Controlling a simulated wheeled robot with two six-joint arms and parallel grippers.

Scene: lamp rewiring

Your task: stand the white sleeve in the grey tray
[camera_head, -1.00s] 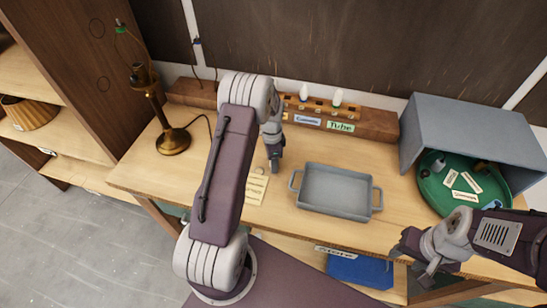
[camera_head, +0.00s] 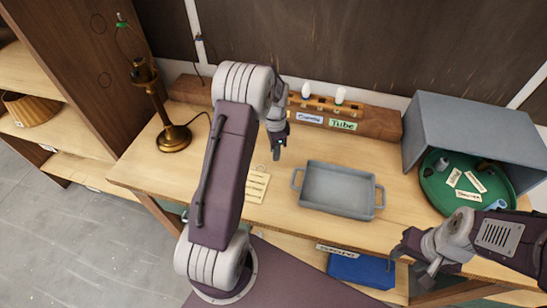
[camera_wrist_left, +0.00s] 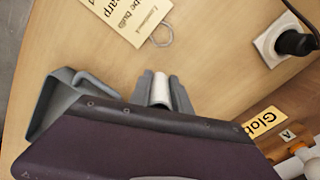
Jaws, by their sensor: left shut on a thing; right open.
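My left gripper (camera_head: 279,148) is above the table, behind and to the left of the grey tray (camera_head: 340,188). In the left wrist view the white sleeve (camera_wrist_left: 160,89) is between the fingers of my left gripper (camera_wrist_left: 162,95), which is shut on it. Much of the sleeve is hidden by the fingers and wrist, and I cannot make it out in the head view. The tray is a shallow rectangle with two side handles and looks empty; its corner shows in the left wrist view (camera_wrist_left: 50,100). My right gripper (camera_head: 422,264) is open near the table's front edge.
A wooden rack (camera_head: 370,124) with white pieces and labels stands behind the tray. A card (camera_head: 256,186) lies left of it. A brass lamp (camera_head: 172,138) stands at the left; a grey box (camera_head: 470,115) and green round tray (camera_head: 437,188) are at the right.

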